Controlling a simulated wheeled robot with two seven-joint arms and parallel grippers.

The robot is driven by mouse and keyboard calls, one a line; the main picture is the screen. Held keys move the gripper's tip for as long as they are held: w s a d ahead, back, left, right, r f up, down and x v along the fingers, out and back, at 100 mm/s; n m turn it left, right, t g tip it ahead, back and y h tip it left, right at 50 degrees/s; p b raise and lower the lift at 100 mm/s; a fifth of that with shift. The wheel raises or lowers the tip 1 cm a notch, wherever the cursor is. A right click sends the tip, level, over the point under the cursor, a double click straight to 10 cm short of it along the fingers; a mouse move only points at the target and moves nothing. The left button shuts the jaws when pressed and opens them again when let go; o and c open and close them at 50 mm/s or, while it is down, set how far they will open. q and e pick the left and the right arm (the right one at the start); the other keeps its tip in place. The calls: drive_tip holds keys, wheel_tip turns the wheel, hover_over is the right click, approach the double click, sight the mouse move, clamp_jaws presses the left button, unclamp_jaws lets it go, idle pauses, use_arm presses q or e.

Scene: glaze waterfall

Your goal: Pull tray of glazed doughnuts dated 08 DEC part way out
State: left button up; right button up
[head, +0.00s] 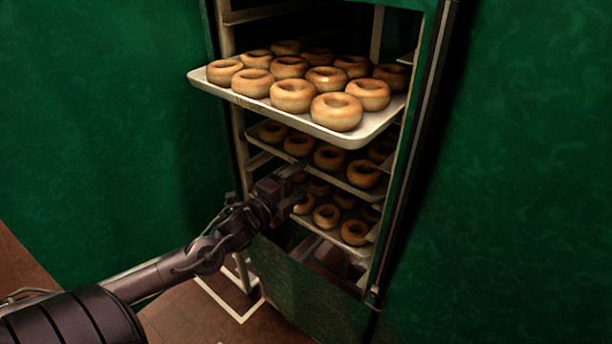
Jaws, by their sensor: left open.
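The top tray (225,92) of glazed doughnuts (337,111) sticks part way out of the green rack cabinet, with several doughnuts in rows on it. A second tray (338,181) of doughnuts sits inside below it, and a third tray (325,232) sits lower still. I cannot read a date on any tray. My left gripper (299,185) is open, in front of the lower trays at the cabinet opening, and hides part of them. I cannot tell whether it touches a tray. My right gripper is not in view.
The green cabinet's lower panel (305,293) lies below the trays. A dark upright frame edge (413,150) bounds the opening on the right. Green walls (95,120) stand on both sides. The brown tiled floor (185,315) with a white line is clear at lower left.

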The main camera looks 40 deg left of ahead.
sight(315, 170)
use_arm(q)
drive_tip(key=w, duration=0.3)
drive_tip(key=w+p, duration=0.1)
drive_tip(key=w, duration=0.2)
drive_tip(key=shift+d+r, duration=0.1)
drive_tip(key=shift+d, duration=0.1)
drive_tip(key=shift+w+d, duration=0.1)
drive_tip(key=shift+w, duration=0.5)
clamp_jaws()
